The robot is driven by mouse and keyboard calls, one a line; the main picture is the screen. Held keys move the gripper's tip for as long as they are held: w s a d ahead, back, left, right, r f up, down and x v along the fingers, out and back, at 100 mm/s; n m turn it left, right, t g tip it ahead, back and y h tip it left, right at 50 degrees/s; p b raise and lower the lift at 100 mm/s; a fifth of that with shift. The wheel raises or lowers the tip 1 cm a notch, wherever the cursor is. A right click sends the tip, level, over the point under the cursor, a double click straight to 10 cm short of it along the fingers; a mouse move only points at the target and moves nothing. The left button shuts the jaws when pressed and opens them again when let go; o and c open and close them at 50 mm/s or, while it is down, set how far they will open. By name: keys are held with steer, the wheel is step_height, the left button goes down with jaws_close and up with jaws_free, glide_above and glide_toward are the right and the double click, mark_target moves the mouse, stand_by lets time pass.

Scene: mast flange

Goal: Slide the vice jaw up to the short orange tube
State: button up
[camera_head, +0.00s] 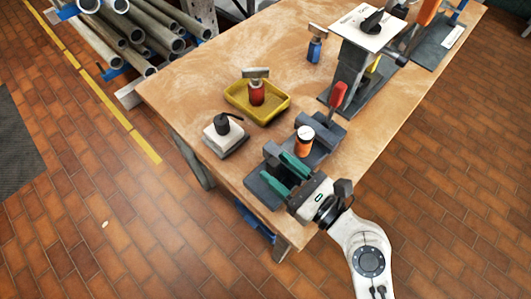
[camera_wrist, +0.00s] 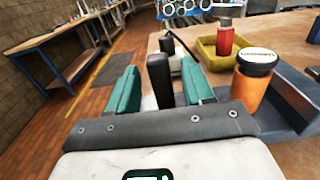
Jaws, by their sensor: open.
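The orange tube (camera_head: 304,141) with a white-topped cap stands upright in the grey vice (camera_head: 326,127). It also shows in the wrist view (camera_wrist: 253,85), to the right of my fingers. My gripper (camera_head: 272,165) is low at the vice's near end, with its two green fingers open. In the wrist view the dark upright vice jaw (camera_wrist: 160,82) stands between my open fingers (camera_wrist: 160,70), with gaps visible on both sides. The right finger lies between the jaw and the tube. The lower part of the jaw is hidden by my gripper's palm.
The wooden tabletop (camera_head: 185,90) is bare at the far left.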

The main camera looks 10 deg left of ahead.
mark_target(277, 169)
steer(key=shift+x, duration=2.05)
steer(key=c, duration=0.8)
steer(key=w+d, duration=0.1)
steer(key=w, duration=0.1)
steer(key=w+d+p, duration=0.1)
steer(key=w+d, duration=0.1)
steer(key=shift+w+d, duration=0.2)
steer(key=shift+d, duration=0.05)
steer(key=shift+c, duration=0.2)
steer(key=o, duration=0.8)
steer(key=shift+w+d, duration=0.1)
steer(key=shift+o, duration=0.2)
